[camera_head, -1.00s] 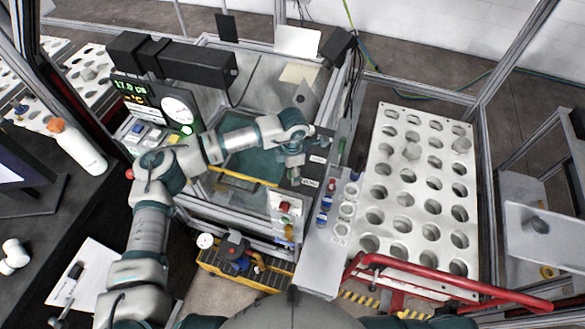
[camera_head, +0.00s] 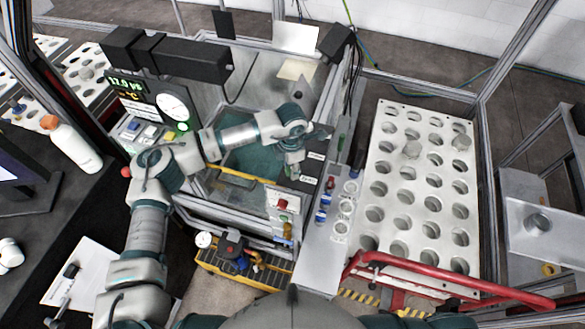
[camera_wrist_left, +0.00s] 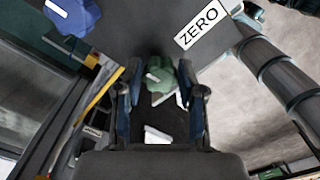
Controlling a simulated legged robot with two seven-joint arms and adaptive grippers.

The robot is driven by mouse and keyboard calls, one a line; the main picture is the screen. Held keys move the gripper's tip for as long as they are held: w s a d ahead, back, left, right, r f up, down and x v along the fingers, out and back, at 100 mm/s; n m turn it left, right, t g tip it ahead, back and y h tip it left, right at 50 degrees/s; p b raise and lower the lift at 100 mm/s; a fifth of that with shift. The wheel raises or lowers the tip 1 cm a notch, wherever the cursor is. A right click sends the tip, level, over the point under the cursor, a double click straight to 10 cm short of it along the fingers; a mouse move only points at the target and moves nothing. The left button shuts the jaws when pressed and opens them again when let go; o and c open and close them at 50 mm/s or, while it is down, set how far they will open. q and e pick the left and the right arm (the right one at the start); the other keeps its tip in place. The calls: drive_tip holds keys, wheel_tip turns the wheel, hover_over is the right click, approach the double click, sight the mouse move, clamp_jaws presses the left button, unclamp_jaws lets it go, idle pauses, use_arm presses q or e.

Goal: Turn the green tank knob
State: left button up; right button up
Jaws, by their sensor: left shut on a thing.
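The green tank knob (camera_wrist_left: 159,73) shows in the left wrist view, between the fingertips of my left gripper (camera_wrist_left: 160,82). It has a lobed rim and a white pointer mark. My left gripper is shut on it, with a finger on each side. In the head view my left gripper (camera_head: 293,168) is at the dark panel on the right side of the tank; the green knob is hidden there. My right gripper is not in view.
The glass-walled tank (camera_head: 225,185) has a metal frame and a yellow front strip. A perforated white rack (camera_head: 420,175) and red rail (camera_head: 440,282) stand to the right. A white bottle (camera_head: 75,145) stands on the dark table at left. A yellow-black unit (camera_head: 240,262) is below the tank.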

use_arm(q)
drive_tip(key=n+b, duration=0.3)
drive_tip(key=shift+f, duration=0.25)
drive_tip(key=n+b, duration=0.3)
drive_tip(key=n, duration=0.1)
drive_tip(key=shift+a, duration=0.1)
drive_tip(key=n+b, duration=0.2)
drive_tip(key=n, duration=0.1)
drive_tip(key=shift+r+n+b, duration=0.1)
drive_tip(key=shift+n+b, duration=0.2)
drive_tip(key=shift+b, duration=0.05)
drive_tip(key=shift+n+b, duration=0.65)
drive_tip(key=shift+n, duration=0.75)
drive_tip(key=shift+r, duration=0.1)
drive_tip(key=o, duration=1.1)
drive_tip(key=shift+r, duration=0.15)
